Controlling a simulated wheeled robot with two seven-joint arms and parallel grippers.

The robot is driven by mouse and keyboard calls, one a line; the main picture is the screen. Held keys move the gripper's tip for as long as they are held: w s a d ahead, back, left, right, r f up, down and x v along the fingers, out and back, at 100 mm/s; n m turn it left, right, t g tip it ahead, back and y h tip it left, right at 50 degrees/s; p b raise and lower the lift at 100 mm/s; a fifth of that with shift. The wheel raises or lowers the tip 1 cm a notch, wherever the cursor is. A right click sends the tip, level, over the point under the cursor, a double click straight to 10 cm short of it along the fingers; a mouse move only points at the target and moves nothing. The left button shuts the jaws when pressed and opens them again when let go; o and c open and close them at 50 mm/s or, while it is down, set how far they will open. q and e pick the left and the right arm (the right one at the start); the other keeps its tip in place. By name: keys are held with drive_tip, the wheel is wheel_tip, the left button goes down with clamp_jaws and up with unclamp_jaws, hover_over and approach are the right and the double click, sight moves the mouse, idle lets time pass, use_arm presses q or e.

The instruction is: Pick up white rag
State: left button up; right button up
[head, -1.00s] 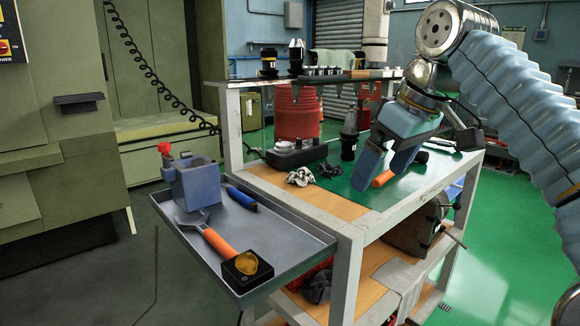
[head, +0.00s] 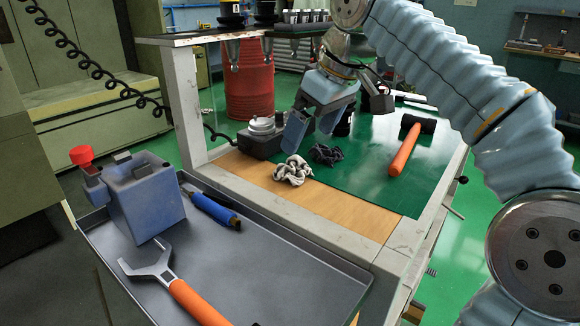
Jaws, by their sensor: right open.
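The white rag (head: 292,171) lies crumpled on the wooden strip of the cart top (head: 345,212), near the edge of the green mat. My right gripper (head: 309,138) is open and points down just behind and above the white rag. I see nothing between its fingers, and no clear contact with the rag. A dark crumpled rag (head: 326,155) lies on the green mat just right of the white one, close to the gripper's right finger. My left gripper is not in view.
A dark block with metal discs (head: 262,137) stands left of my right gripper. An orange-handled hammer (head: 404,150) lies on the green mat (head: 365,182) to the right. The grey side tray (head: 262,268) holds a blue-grey box (head: 145,198), a blue-handled tool (head: 212,208) and an orange-handled wrench (head: 175,285).

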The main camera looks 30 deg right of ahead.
sight(295, 164)
drive_tip(key=x, duration=0.8)
drive_tip(key=shift+w+d+f, duration=0.1)
drive_tip(key=shift+w+f, duration=0.25)
drive_tip(key=shift+c, duration=0.3)
drive_tip(key=c, duration=1)
